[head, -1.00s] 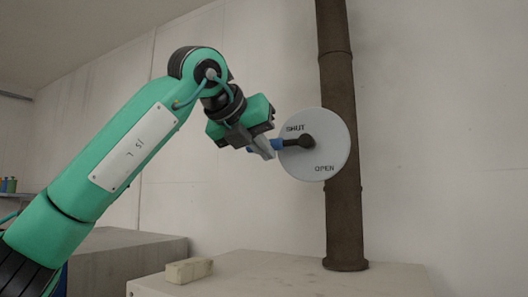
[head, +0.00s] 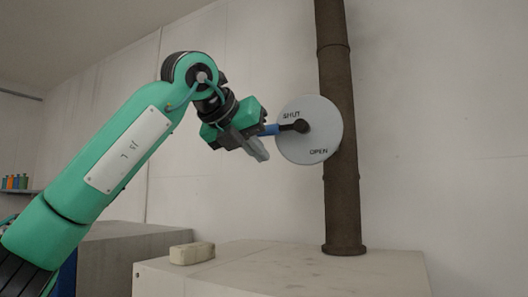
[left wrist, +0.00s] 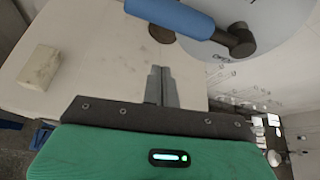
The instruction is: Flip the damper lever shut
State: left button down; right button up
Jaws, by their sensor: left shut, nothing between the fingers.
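The damper's pale round plate (head: 322,137) is fixed to a dark pipe, with SHUT at its upper left and OPEN at its lower right. The damper lever has a dark hub (head: 302,126) and a blue grip (head: 268,130) pointing left, just below the SHUT side. My left gripper (head: 260,152) is shut and empty, with its fingertips below the blue grip. In the left wrist view the closed fingers (left wrist: 161,84) stand apart from the blue grip (left wrist: 170,17) in the picture; contact cannot be told. My right gripper is out of view.
The rusty brown pipe (head: 342,200) rises from a pale bench top (head: 290,262). A small pale block (head: 192,253) lies at the bench's left edge. Small coloured bottles (head: 15,182) stand on a shelf far left. Most of the bench top is clear.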

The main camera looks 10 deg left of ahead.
pick_arm(q)
jog(key=b+v, duration=0.2)
jog(key=v, duration=0.7)
jog(key=shift+d+r, duration=0.15)
jog(key=shift+d, duration=0.1)
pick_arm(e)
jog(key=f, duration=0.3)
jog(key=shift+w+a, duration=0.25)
pick_arm(q)
jog(key=shift+d, duration=0.15)
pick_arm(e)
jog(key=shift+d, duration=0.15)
